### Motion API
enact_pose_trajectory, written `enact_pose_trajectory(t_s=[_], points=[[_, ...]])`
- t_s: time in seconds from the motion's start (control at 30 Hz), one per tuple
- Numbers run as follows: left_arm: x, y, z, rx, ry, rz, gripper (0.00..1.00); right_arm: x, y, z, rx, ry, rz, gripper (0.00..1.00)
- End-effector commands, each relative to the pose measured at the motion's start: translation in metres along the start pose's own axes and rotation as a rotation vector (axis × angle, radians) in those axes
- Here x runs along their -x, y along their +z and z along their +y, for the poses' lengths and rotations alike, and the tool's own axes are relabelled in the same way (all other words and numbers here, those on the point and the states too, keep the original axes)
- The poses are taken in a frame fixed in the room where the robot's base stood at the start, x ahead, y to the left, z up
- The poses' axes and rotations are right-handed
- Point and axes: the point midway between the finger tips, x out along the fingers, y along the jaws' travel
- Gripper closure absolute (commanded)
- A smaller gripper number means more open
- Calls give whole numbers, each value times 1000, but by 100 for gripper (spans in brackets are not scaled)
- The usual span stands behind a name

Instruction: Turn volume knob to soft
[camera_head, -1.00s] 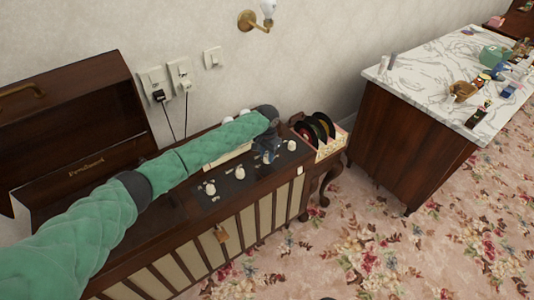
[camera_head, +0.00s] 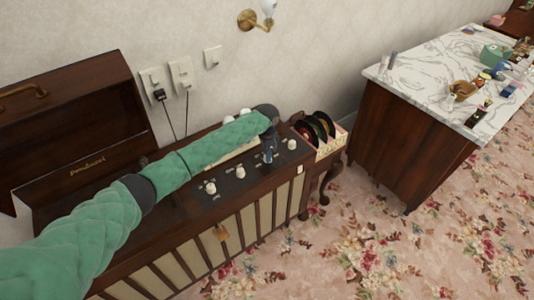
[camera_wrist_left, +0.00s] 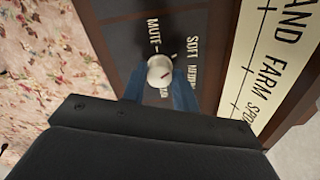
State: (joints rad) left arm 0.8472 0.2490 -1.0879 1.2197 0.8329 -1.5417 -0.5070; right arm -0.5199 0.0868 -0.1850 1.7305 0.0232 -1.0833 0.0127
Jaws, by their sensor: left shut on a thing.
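The volume knob (camera_wrist_left: 160,70) is a round white knob on the radio's dark control panel (camera_head: 222,190). In the head view the left gripper (camera_head: 268,155) reaches down onto the panel and hides the knob. My right gripper is not in view.
Other white knobs (camera_head: 211,188) stand on the panel beside the gripper. A record rack (camera_head: 330,150) sits at the cabinet's right end. A marble-topped cabinet (camera_head: 420,75) with small items stands further right. The raised wooden lid (camera_head: 70,115) is at left.

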Motion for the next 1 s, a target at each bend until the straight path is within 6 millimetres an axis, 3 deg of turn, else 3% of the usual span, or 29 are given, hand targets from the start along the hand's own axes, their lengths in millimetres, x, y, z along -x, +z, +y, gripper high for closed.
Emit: enact_pose_trajectory(t_s=[0.37,0.4,0.5,0.93,1.0], points=[[1,0,-1,-3,-1,1,94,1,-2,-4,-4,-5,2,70],[1,0,-1,-3,-1,1,69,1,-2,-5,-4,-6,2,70],[1,0,-1,-3,-1,1,49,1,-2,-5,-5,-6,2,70],[8,0,-1,-3,-2,2,49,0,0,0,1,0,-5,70],[16,0,-1,-3,-2,2,49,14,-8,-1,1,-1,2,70]])
